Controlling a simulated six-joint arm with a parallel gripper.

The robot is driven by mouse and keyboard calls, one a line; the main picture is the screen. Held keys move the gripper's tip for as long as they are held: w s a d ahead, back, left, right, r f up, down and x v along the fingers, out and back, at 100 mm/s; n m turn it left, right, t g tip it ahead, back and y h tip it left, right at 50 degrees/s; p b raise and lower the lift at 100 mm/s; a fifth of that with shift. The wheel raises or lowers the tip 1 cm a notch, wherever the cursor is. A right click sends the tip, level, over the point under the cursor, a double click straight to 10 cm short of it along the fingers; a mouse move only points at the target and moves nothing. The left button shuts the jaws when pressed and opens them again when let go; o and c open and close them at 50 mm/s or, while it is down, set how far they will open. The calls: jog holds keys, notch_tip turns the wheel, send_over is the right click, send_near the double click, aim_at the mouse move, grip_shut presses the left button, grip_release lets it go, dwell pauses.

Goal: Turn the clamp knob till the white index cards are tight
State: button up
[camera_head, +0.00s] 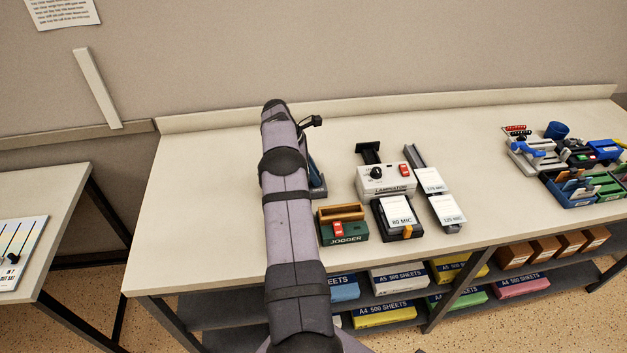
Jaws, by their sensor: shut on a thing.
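My arm reaches from the bottom of the head view up over the worktable (215,190), and it hides my gripper and most of what lies behind it. A dark blue-grey device (316,177) shows as a narrow strip along the right side of the arm. A small black part (312,121) sticks out to the right near the arm's top end. I cannot tell whether either one belongs to the clamp or its knob. I cannot make out the white index cards or how tightly they sit.
Right of the arm stand a green jogger (347,232), a white laminator (386,183), an 80 MIC holder (398,218) and a long tray (447,211). Blue and green bins (572,188) stand far right. The table left of the arm is clear.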

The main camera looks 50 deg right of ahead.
jog(key=shift+m, duration=0.4)
jog(key=o, duration=1.1)
jog(key=shift+c, duration=0.2)
jog(key=shift+w+r+b, duration=0.2)
jog(key=shift+r+b, duration=0.2)
jog(key=shift+b, duration=0.05)
jog(key=shift+b+v, duration=0.5)
jog(key=shift+v, duration=2.75)
